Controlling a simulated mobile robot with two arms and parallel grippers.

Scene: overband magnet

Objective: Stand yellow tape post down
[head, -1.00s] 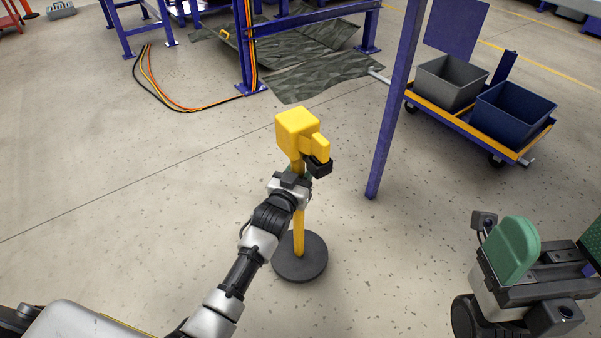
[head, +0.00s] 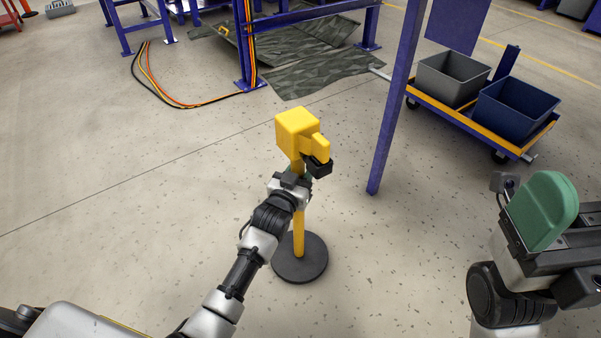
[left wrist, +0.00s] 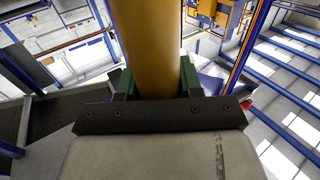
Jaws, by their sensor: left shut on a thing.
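The yellow tape post (head: 299,235) is upright, with a boxy yellow head (head: 297,133) and a round dark base (head: 300,264). I cannot tell whether the base touches the floor. My left gripper (head: 297,176) is shut around the pole just under the head. In the left wrist view the yellow pole (left wrist: 150,45) runs between the green finger pads of my left gripper (left wrist: 152,84). My right gripper (head: 545,215) is at the lower right, away from the post; one green pad shows, and its opening is hidden.
A slim purple column (head: 397,100) stands right of the post. Behind it is a cart (head: 470,122) with a grey bin (head: 452,80) and a blue bin (head: 515,108). A dark patterned sheet (head: 325,72) lies by the blue frame. Floor to the left is clear.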

